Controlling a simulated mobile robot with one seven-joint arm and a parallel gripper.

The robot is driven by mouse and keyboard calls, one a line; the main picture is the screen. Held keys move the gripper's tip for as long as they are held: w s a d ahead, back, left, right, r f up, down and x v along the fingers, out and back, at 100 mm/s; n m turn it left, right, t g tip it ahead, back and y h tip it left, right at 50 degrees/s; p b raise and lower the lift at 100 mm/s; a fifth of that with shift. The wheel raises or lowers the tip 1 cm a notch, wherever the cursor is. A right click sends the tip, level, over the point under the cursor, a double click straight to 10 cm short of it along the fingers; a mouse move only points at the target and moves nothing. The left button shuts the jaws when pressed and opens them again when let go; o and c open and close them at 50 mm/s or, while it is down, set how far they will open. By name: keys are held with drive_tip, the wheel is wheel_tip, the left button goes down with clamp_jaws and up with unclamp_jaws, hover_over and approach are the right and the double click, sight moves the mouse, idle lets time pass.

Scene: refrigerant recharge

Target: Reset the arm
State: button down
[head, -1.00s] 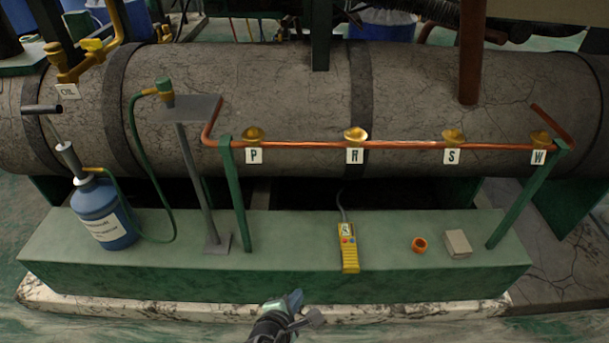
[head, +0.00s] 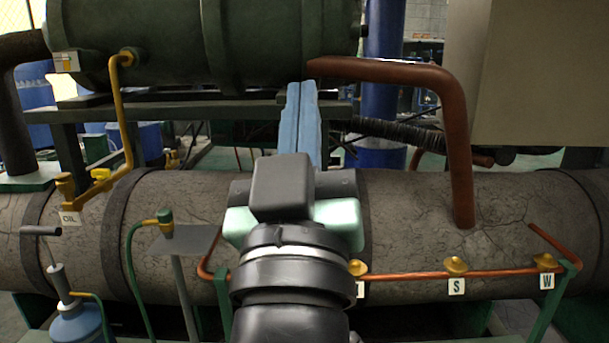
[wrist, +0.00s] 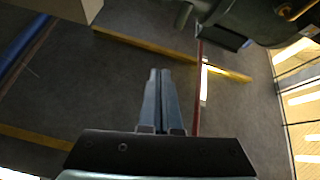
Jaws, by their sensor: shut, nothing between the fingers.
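My gripper (head: 302,98) is raised in the middle of the head view, its two blue-grey fingers together and pointing up and away. Nothing is between them. It stands in front of the large grey cracked cylinder (head: 420,205) and the green tank (head: 160,45) above. In the wrist view my gripper (wrist: 161,75) also shows with its fingers side by side and empty. My arm hides part of the copper pipe and some of its labels in the head view.
A copper pipe (head: 410,274) with brass fittings and labels S (head: 456,287) and W (head: 547,282) runs along the cylinder. A blue bottle (head: 76,322) stands lower left, near a small grey stand (head: 184,240). A thick red-brown pipe (head: 455,130) bends down at the right.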

drive_tip(key=s+r+m+t+p, duration=0.2)
drive_tip(key=s+r+t+p, duration=0.1)
drive_tip(key=s+r, duration=0.6)
wheel_tip(320, 180, up, 24)
drive_tip(key=w+p, duration=0.1)
drive_tip(key=p, duration=2.2)
drive_tip(key=shift+w+r+y, duration=0.2)
drive_tip(key=shift+w+y, duration=0.05)
drive_tip(key=shift+y, duration=0.15)
